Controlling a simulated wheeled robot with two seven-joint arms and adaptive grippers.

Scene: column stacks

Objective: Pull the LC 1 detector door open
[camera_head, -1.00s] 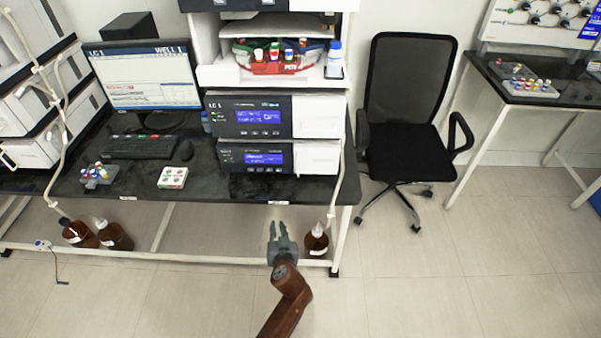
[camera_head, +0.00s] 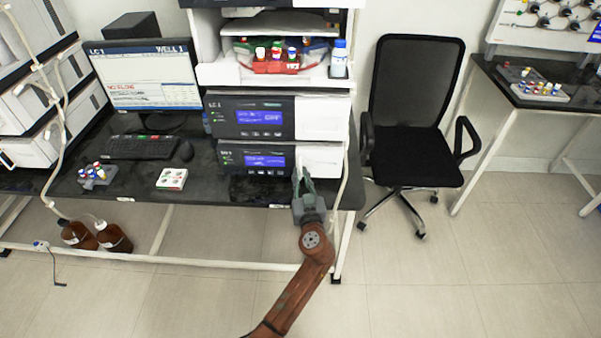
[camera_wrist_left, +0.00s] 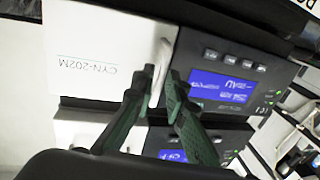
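The lower of two stacked LC units (camera_head: 235,157) has a dark front with a blue display and a white door (camera_head: 322,158) on its right. The door looks shut and flush. In the left wrist view, which is upside down, the door (camera_wrist_left: 95,58) reads CYN-202M and has a slim white handle (camera_wrist_left: 157,82) along its edge by the display. My left gripper (camera_head: 302,174) is at the door's lower left edge. Its two green fingers (camera_wrist_left: 160,82) stand apart on either side of the handle; contact cannot be told. My right gripper is out of view.
The upper unit (camera_head: 236,120), marked LC 1, sits directly above. A white tube and table leg (camera_head: 346,215) run close right of the door. A black chair (camera_head: 412,140) stands further right. A small white box (camera_head: 172,179) lies on the black bench, left of the units.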

